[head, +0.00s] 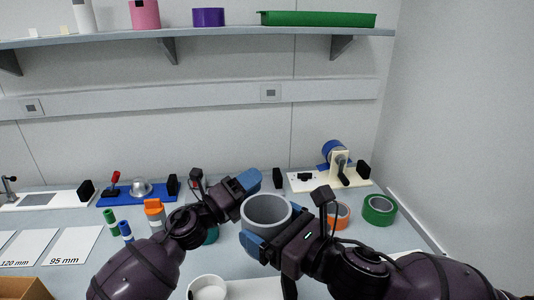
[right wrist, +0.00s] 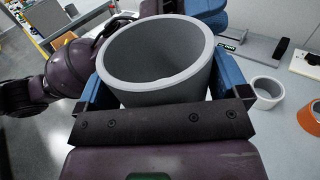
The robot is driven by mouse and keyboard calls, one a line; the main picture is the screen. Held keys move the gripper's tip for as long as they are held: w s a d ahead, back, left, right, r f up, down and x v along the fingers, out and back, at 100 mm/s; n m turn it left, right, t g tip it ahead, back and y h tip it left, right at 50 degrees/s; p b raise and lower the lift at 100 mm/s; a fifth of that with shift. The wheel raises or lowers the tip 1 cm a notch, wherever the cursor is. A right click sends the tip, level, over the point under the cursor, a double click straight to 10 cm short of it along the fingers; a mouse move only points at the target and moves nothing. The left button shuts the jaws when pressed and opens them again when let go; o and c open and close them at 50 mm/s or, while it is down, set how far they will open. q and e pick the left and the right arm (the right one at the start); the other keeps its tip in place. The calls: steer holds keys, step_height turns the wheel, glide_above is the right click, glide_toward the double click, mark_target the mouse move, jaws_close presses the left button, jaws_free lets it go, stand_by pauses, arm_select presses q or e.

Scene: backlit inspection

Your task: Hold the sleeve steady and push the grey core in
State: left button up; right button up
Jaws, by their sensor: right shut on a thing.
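A thick-walled grey hollow cylinder (head: 266,207) is held upright between the blue fingers of my right gripper (head: 263,245). In the right wrist view the grey cylinder (right wrist: 160,50) fills the middle, open end up, with a finger on each side. By colour it fits the grey core, but I cannot tell whether it is the core or the sleeve. My left gripper (head: 247,182) has its blue fingertips just behind and left of the cylinder's rim; its gap is not visible, nor whether it touches. A white open cup-like piece (head: 207,290) is at the bottom edge, partly cut off.
Green (head: 379,208) and orange tape rolls (head: 344,211) lie at the right. A cream fixture (head: 310,182) and a blue fixture (head: 120,197) stand along the back. An orange-capped bottle (head: 154,210) is beside my left arm. A shelf (head: 220,38) runs above.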

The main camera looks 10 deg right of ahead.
arm_select(q)
steer(key=s+d+r+m+g, duration=0.3)
steer(key=d+r+m+g, duration=0.2)
steer(key=r+m+g, duration=0.35)
step_height(320, 180, up, 3)
steer(key=m+g+y, duration=0.3)
steer(key=m+y, duration=0.8)
steer(key=y, duration=0.6)
glide_above(267, 210)
steer(key=d, duration=0.1)
steer(key=shift+d, duration=0.15)
steer(key=shift+w+a+r+t+y, duration=0.15)
steer(key=shift+w+a+t+y, duration=0.05)
steer(key=shift+a+t+y, duration=0.55)
step_height(267, 210, down, 12)
steer(key=shift+d+r, duration=0.1)
steer(key=shift+c, duration=0.3)
